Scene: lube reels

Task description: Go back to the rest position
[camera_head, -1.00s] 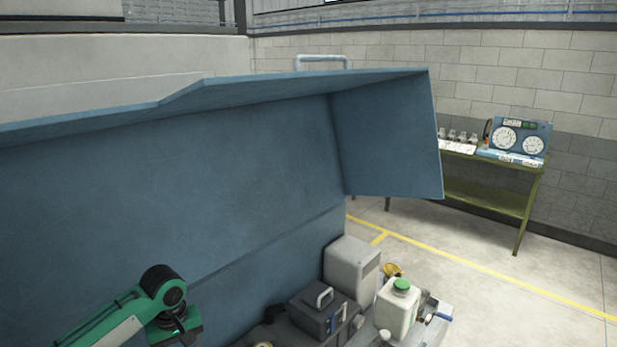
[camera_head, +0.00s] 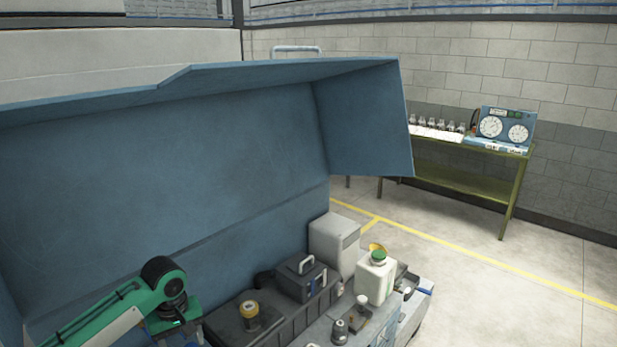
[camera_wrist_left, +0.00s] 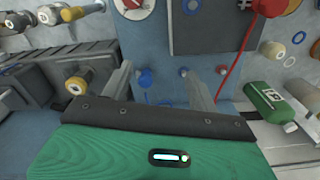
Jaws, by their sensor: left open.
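My left arm (camera_head: 140,297) comes in green and black from the lower left of the head view, in front of the blue hood. Its fingers do not show there. In the left wrist view, my left gripper (camera_wrist_left: 160,88) shows two grey fingers spread apart with nothing between them. Beyond them is a blue-grey panel (camera_wrist_left: 228,28) with small blue and red fittings, a red hose and a blue ring. My right gripper is in neither view.
A large blue hood (camera_head: 170,180) rises behind the arm. A dark toolbox (camera_head: 303,278), a white jug with a green cap (camera_head: 375,280) and a grey box (camera_head: 334,243) stand at its lower right. A green bottle (camera_wrist_left: 268,100) is right of the fingers. Open floor (camera_head: 470,270) lies right.

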